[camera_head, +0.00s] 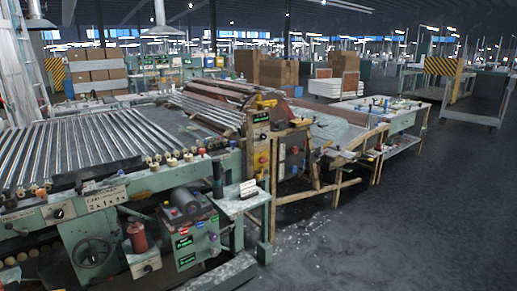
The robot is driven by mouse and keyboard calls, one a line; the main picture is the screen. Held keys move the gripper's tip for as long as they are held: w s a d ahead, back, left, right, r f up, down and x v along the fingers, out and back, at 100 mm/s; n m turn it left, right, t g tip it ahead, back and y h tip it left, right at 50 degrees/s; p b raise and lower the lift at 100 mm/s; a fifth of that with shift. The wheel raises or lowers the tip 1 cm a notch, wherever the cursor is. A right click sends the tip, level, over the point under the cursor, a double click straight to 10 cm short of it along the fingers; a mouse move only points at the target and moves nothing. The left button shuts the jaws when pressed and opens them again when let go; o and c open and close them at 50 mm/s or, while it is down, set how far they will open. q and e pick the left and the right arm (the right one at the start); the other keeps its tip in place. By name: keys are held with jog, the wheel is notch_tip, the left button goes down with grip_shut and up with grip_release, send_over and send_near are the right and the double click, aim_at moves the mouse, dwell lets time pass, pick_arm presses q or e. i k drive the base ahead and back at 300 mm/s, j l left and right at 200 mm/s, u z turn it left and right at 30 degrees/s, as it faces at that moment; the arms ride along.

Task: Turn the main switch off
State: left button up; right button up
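I cannot tell which control is the main switch; no label is readable enough to show it. A green control box (192,236) at the lower middle has small dark displays and several coloured buttons. A yellow control panel (261,145) stands upright near the centre, with a display and red and other buttons. A black knob (59,213) sits on the machine's green side rail at the left. A red cylindrical part (137,238) stands on a small box beside the handwheel. Neither of my grippers is in view.
White debris (300,240) lies on the floor. The dark floor (430,210) at the right is free.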

aim_at(262, 160)
jog(key=i+l+u, duration=0.1)
jog(key=u, duration=0.35)
jog(key=i+l+u, duration=0.1)
jog(key=u, duration=0.4)
jog(key=i+l+u, duration=0.15)
jog(key=l, duration=0.2)
jog(key=i+l+u, duration=0.1)
jog(key=i+l, duration=0.15)
jog(key=l, duration=0.15)
jog(key=i+l+u, duration=0.15)
jog(key=l, duration=0.25)
jog(key=i+l+u, duration=0.1)
jog(key=l, duration=0.3)
jog(key=i+l+u, duration=0.15)
jog(key=l, duration=0.3)
jog(key=i+l+u, duration=0.1)
jog(key=l, duration=0.3)
